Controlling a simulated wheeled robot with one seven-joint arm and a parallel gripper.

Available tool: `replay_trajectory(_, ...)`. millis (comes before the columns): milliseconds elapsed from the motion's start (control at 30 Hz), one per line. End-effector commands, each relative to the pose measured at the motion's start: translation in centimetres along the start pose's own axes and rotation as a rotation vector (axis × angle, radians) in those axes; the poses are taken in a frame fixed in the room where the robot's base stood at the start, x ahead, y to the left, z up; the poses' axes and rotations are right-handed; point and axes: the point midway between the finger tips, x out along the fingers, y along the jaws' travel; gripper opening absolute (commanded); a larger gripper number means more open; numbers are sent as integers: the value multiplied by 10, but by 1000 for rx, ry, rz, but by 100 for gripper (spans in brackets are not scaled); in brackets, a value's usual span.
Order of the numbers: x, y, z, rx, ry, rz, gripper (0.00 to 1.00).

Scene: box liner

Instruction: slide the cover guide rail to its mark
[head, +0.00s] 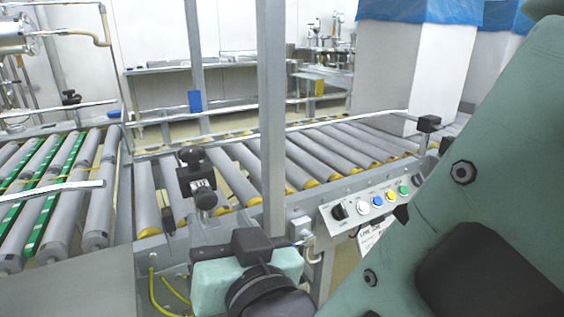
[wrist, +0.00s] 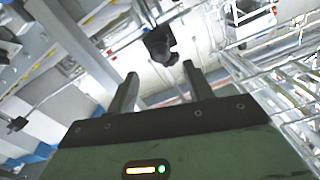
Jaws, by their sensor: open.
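A black clamp with a round knob (head: 197,180) stands at the near side of the roller conveyor in the head view. The black clamp and knob (wrist: 160,44) also show in the wrist view, beyond and roughly between my fingertips, apart from them. My gripper (wrist: 160,78) is open, with nothing between its two grey fingers. In the head view its teal and black body is low in the middle, below and in front of the clamp; the fingers are hidden there. A thin guide rail (head: 50,191) runs over the left rollers. I cannot tell which rail is the cover guide rail, and no mark is readable.
A grey upright post (head: 273,120) stands close to the right of the clamp. A control panel (head: 370,203) with coloured buttons is on the conveyor's near side. Another black clamp (head: 428,124) is farther right. A tall white carton (head: 385,75) stands behind. My arm covers the right side.

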Motion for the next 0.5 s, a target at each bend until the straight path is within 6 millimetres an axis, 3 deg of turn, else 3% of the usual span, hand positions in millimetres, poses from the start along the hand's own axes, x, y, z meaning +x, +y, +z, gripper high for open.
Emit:
replay_trajectory(200,44,0,2,0,2,1,52)
replay_trajectory(500,75,0,1,-2,1,-1,52)
